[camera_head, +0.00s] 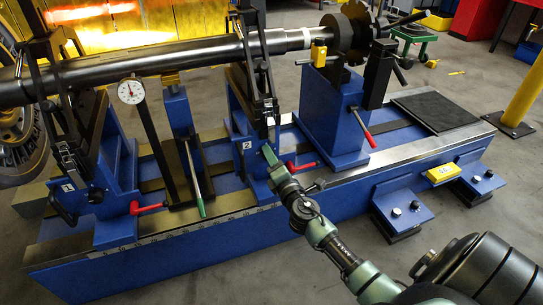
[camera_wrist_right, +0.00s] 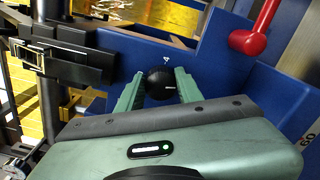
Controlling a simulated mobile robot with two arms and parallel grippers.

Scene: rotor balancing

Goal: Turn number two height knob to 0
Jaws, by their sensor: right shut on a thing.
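My right gripper (camera_head: 272,163) reaches the blue stand (camera_head: 242,122) labelled 2 at the middle of the machine. In the right wrist view, the green fingers of this gripper (camera_wrist_right: 160,76) are shut on the round black knob (camera_wrist_right: 159,86), one on each side. The knob sits on the blue face of the stand, below a small white mark. A small pale mark shows on the knob, too small to read. In the head view the gripper hides the knob. My left gripper is not in view.
A red-ended lever (camera_head: 302,167) stands close to the right of my gripper, and it also shows in the right wrist view (camera_wrist_right: 248,41). A long dark shaft (camera_head: 150,65) lies across the stands. A dial gauge (camera_head: 131,91) and stand 1 (camera_head: 112,165) are at the left.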

